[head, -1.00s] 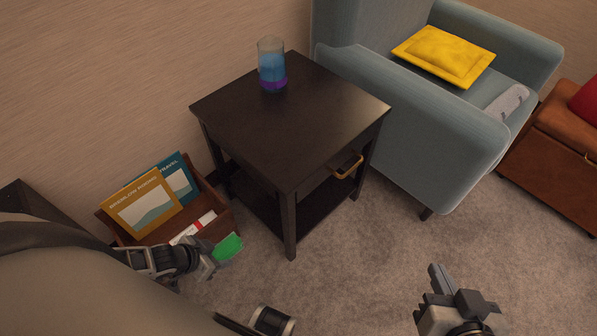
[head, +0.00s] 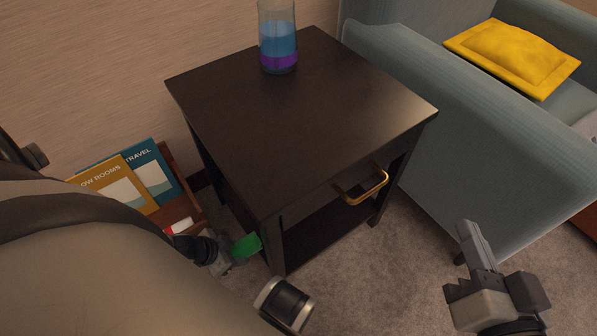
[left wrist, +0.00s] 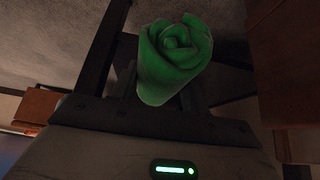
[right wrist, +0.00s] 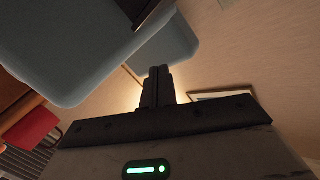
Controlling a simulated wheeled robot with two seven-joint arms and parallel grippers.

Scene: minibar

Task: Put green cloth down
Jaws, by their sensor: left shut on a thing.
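The green cloth (head: 246,246) is rolled up. My left gripper (head: 232,253) is shut on it, low beside the near left leg of the dark side table (head: 290,110). In the left wrist view the rolled end of the cloth (left wrist: 172,62) faces the camera and hides much of the fingers. The cloth is below the tabletop's height. My right gripper (head: 475,247) is empty at the lower right, in front of the armchair. In the right wrist view its fingers (right wrist: 157,86) are together.
A glass with blue and purple bands (head: 278,40) stands at the tabletop's back; the rest is clear. The drawer has a brass handle (head: 362,188). A wooden magazine box (head: 178,175) stands left of the table. A blue armchair (head: 470,140) with a yellow cushion (head: 512,55) stands right.

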